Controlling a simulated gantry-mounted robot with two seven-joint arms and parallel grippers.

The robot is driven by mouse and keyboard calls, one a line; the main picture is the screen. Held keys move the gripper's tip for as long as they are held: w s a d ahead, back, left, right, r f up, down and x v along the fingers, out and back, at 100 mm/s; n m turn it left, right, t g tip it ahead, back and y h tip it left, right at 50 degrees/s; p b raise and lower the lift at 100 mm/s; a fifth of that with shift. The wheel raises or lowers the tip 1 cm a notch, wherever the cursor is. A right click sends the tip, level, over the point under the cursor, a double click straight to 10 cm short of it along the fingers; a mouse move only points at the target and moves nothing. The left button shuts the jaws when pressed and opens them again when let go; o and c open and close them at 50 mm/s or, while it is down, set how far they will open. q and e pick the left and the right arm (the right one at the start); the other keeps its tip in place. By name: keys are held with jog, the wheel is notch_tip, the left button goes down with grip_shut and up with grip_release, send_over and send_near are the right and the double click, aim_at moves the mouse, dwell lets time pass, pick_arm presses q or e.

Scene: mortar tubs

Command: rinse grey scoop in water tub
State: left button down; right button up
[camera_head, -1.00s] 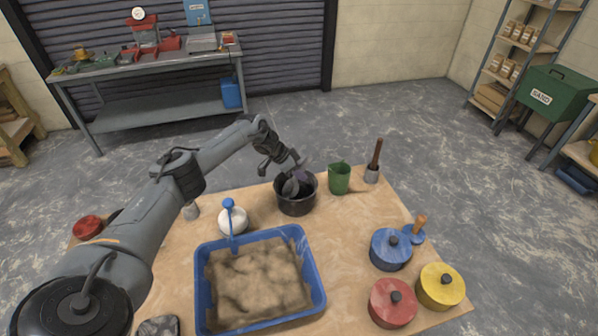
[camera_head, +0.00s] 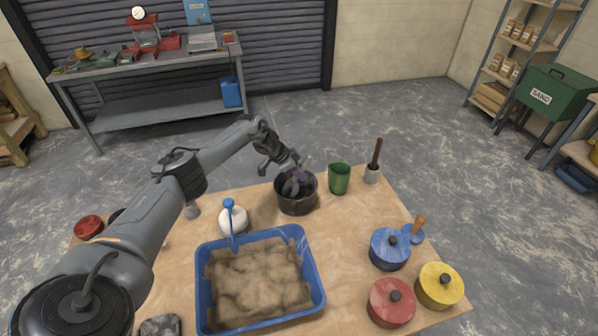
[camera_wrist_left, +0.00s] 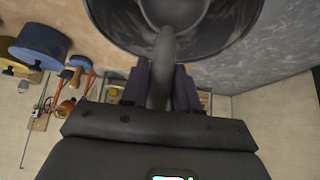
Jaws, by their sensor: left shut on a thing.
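My left gripper (camera_head: 296,172) is over the rim of a black tub (camera_head: 297,206) at the back middle of the table. It is shut on the handle of the grey scoop (camera_head: 291,187), whose lower part dips inside the tub. In the left wrist view the purple-grey fingers clasp the scoop's dark grey handle (camera_wrist_left: 161,65), which runs up into the black tub (camera_wrist_left: 245,22). Whether the tub holds water cannot be made out. My right gripper is not in view.
A blue tray of sand (camera_head: 313,268) lies in front. A green cup (camera_head: 339,179) and a wooden-handled tool (camera_head: 375,160) stand right of the tub. Blue (camera_head: 390,250), red (camera_head: 391,303) and yellow lidded pots (camera_head: 439,288) stand front right.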

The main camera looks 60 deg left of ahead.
pick_arm(q)
jog(key=shift+f+b, duration=0.35)
jog(key=shift+f, duration=0.3)
jog(key=shift+r+p, duration=1)
jog(key=shift+r, duration=0.05)
jog(key=shift+f+b, duration=0.8)
jog(key=shift+f, duration=0.25)
jog(key=shift+r+p, duration=1)
jog(key=shift+r, duration=0.05)
jog(key=shift+f+b, duration=0.85)
jog(key=shift+f, duration=0.2)
jog(key=shift+r+p, duration=0.95)
jog(key=shift+r, duration=0.05)
jog(key=shift+f+b, duration=0.85)
jog(key=shift+f, duration=0.15)
